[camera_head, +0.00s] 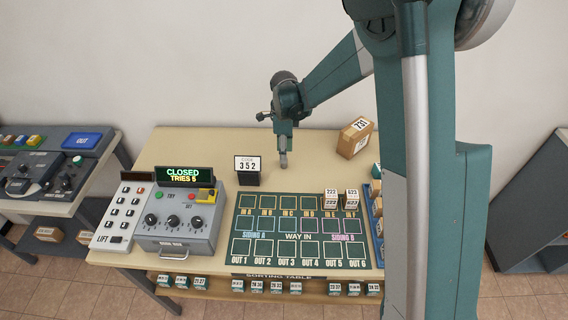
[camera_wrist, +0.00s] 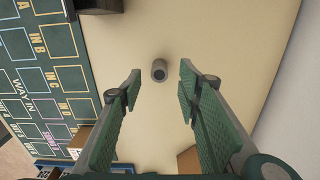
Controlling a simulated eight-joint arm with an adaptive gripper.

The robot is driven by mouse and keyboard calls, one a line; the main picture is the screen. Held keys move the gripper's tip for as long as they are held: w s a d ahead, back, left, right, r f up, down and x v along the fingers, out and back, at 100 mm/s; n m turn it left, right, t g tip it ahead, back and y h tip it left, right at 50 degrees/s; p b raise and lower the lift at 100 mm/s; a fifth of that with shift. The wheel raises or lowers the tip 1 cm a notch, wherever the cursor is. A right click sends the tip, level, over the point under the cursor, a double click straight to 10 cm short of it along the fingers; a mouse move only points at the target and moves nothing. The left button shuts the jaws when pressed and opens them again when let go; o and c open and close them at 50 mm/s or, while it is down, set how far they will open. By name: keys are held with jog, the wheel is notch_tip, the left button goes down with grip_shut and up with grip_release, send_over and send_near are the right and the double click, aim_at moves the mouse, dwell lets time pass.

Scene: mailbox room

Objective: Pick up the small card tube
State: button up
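The small card tube (camera_wrist: 159,70) is a short grey cylinder with a dark hollow end facing the wrist camera. It stands on the bare beige tabletop. In the wrist view it lies between the lines of the two fingers, near the tips, with clear space on both sides. My gripper (camera_wrist: 161,85) is open and empty, pointing down at it. In the head view my gripper (camera_head: 284,141) is above the back middle of the table, and the grey tube (camera_head: 283,160) shows just below it. The exact height gap is hard to tell.
A black stand with card 352 (camera_head: 248,178) is left of the tube. A grey control box (camera_head: 178,222) is further left.

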jog(key=shift+f, duration=2.55)
jog(key=c, duration=0.8)
